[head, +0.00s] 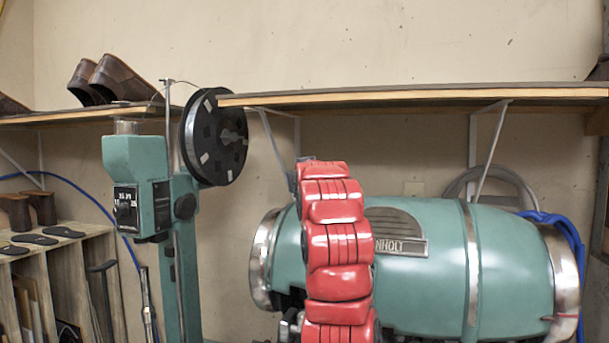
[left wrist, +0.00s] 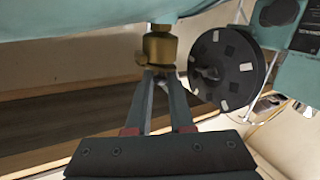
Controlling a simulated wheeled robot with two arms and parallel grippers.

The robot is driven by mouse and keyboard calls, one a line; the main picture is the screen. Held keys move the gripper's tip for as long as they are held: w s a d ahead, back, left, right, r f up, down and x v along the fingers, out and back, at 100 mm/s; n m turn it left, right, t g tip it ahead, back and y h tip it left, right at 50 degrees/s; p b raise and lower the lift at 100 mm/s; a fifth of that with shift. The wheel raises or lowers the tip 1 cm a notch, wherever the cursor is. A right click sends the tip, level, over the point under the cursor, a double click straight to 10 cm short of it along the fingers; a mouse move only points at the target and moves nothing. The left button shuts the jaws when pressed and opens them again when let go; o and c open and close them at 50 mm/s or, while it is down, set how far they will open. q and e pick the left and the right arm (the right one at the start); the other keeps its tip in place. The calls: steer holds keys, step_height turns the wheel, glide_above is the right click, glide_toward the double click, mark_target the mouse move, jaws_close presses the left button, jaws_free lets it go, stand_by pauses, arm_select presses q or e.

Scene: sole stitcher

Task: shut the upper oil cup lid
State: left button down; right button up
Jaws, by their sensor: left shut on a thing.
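A small brass oil cup (left wrist: 160,46) shows in the left wrist view, fixed to a teal machine surface (left wrist: 75,22) along the picture's top. Its brass lid (left wrist: 152,66) is at the end nearest my fingers, with a tab toward the left. My left gripper (left wrist: 161,75) has its fingertips together at the lid, shut on it. The fingertips cover part of the lid, so I cannot tell how far open it is. I cannot make out the cup or my left gripper in the head view. My right gripper is in neither view.
In the head view a teal barrel-shaped body (head: 430,275) lies under a wall shelf (head: 420,95). A black spool (head: 213,137) stands on a teal column (head: 182,270) to its left; the spool also shows right of my fingers in the wrist view (left wrist: 225,70).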

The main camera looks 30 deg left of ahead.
arm_select(q)
steer(key=shift+a+f+n+g+h, duration=0.15)
steer(key=shift+f+n+g+h, duration=0.15)
steer(key=shift+n, duration=0.4)
steer(key=c, duration=0.8)
jaws_free()
steer(key=b+v, duration=0.2)
steer(key=v, duration=1.5)
steer(key=shift+s+r, duration=0.15)
